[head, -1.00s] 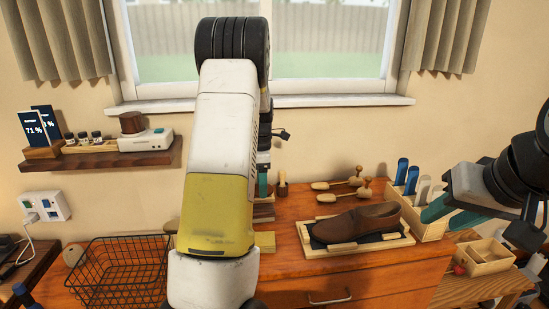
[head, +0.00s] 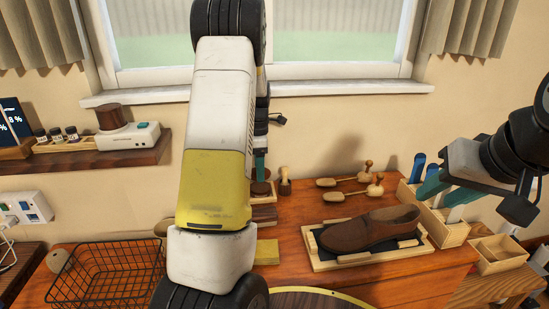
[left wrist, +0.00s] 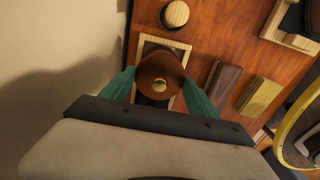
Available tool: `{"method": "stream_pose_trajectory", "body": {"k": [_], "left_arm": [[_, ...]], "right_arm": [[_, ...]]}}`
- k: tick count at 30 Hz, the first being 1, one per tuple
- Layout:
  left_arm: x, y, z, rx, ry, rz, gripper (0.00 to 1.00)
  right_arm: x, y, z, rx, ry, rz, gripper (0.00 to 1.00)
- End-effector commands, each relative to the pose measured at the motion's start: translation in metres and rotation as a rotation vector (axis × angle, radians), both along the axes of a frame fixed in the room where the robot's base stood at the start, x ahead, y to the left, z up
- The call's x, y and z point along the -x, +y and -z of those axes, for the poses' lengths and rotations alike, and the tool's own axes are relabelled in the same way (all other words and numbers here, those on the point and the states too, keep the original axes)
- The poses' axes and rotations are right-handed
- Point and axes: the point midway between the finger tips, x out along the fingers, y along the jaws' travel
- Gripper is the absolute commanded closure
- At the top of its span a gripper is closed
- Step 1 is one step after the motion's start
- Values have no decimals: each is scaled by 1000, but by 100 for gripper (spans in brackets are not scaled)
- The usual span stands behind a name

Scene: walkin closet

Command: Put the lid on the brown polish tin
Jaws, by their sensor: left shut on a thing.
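My left gripper (head: 260,168) reaches down at the back of the wooden dresser, largely hidden by my arm in the head view. In the left wrist view its teal fingers (left wrist: 157,86) are shut on a round brown lid (left wrist: 150,70) with a brass-coloured knob. The lid also shows low in the head view (head: 261,188). Below it is a pale wooden square frame (left wrist: 148,41). The tin is not clearly visible; I cannot tell whether the lid touches it. My right gripper (head: 433,190) is open and empty, its teal fingers apart near the shoe-horn box.
A brown block (left wrist: 223,82), a yellow block (head: 267,252) and a wooden-handled brush (head: 285,182) are close to the lid. A brown shoe (head: 368,229) sits on a tray (head: 318,263) to the right. A wire basket (head: 105,272) stands left. The wall is close behind.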

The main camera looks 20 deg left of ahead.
Motion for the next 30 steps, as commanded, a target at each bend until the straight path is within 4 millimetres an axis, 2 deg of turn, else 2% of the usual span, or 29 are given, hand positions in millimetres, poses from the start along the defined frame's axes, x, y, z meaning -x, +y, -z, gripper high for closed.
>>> {"method": "stream_pose_trajectory", "body": {"k": [12, 19, 30], "left_arm": [[0, 0, 39, 0, 2, -1, 69], [0, 0, 46, 0, 1, -1, 69], [0, 0, 46, 0, 1, -1, 69]], "right_arm": [[0, 0, 0, 0, 0, 0, 64], [0, 0, 0, 0, 0, 0, 64], [0, 0, 0, 0, 0, 0, 64]]}}
